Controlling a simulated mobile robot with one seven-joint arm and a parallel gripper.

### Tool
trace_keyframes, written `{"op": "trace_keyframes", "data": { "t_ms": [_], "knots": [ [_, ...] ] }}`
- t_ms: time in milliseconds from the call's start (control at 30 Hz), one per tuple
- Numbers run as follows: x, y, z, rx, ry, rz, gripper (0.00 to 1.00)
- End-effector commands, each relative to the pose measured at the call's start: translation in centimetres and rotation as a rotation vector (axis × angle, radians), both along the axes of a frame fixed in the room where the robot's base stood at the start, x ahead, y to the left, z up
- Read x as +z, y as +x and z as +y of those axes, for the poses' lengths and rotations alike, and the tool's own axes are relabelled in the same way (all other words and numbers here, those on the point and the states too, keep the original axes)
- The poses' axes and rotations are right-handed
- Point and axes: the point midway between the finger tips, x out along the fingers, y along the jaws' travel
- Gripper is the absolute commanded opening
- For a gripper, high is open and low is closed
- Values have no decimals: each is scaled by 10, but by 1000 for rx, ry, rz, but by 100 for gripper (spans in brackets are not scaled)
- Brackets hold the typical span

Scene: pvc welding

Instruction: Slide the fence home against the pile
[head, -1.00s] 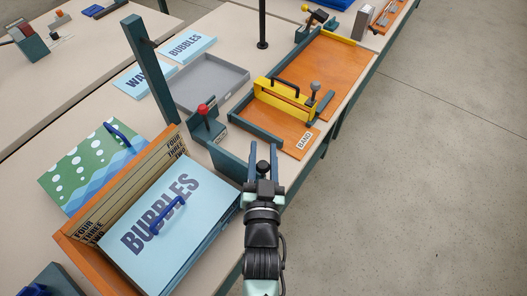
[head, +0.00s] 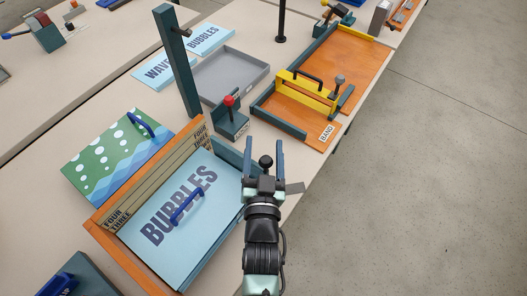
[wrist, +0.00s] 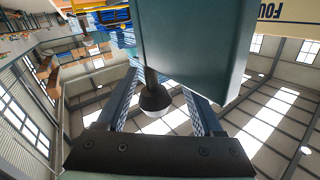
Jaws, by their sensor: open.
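The pile of light blue BUBBLES sheets (head: 205,180) lies in an orange-framed tray (head: 102,232), with a dark blue handle (head: 186,205) on top. The fence, a teal block (head: 229,154), stands at the pile's right side, partly hidden by my gripper. I cannot tell whether it touches the pile. Its black knob (head: 266,161) sits between the fingers of my gripper (head: 264,146). In the wrist view the teal fence (wrist: 190,45) fills the upper middle, and its knob (wrist: 154,98) lies between the two spread fingers (wrist: 160,88). The gripper is open.
A teal stop with a red knob (head: 229,101), a teal post (head: 175,65) and a grey tray (head: 262,76) stand beyond the pile. Bare floor lies right of the table.

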Motion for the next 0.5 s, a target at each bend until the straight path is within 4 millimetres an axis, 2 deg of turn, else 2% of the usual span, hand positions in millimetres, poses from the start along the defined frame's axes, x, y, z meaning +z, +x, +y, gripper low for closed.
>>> {"op": "trace_keyframes", "data": {
  "t_ms": [167, 500],
  "knots": [
    [-1, -12, 1, 0, 1, 1, 68],
    [-2, -76, 3, 2, 0, 5, 68]
  ]
}}
